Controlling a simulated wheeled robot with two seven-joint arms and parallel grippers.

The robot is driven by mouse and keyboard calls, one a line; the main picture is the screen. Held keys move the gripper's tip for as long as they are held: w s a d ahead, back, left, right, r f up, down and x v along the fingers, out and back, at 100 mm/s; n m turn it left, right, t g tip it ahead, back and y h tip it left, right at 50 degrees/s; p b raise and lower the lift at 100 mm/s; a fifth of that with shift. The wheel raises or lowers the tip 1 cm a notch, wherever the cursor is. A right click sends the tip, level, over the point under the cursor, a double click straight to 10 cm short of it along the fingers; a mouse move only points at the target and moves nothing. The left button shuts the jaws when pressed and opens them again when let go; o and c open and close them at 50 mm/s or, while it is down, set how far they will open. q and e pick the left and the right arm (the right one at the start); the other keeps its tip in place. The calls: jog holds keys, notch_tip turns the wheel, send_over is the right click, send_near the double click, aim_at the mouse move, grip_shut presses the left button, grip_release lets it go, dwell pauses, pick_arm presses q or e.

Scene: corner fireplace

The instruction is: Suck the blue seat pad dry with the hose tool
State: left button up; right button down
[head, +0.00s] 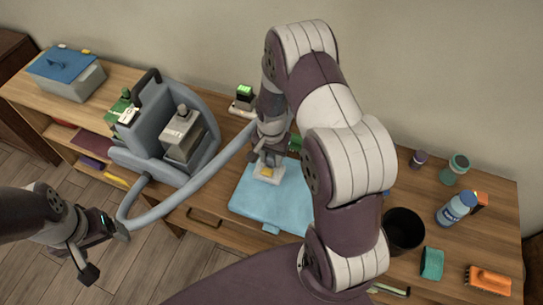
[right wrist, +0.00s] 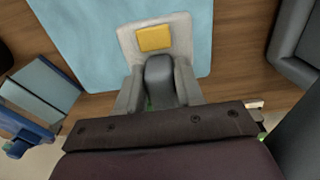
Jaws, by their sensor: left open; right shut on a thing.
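The blue seat pad (head: 262,205) lies flat on the wooden table, and it fills the upper part of the right wrist view (right wrist: 90,45). My right gripper (head: 268,152) is shut on the hose tool. The tool's pale, flat head (head: 276,180) with a yellow patch is over the pad's back part; it also shows in the right wrist view (right wrist: 133,37). I cannot tell whether it touches the pad. A grey hose (head: 195,183) runs from the grey machine (head: 150,135) to the tool. My left gripper (head: 103,252) is open and empty beside the hose loop. My right arm hides the pad's right side.
A grey box with a blue lid (head: 62,68) stands at the far left. A green-topped item (head: 243,97) is behind the pad.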

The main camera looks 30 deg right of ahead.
jog(key=shift+r+p, duration=0.8)
jog(key=shift+r, duration=0.25)
dwell(0.4)
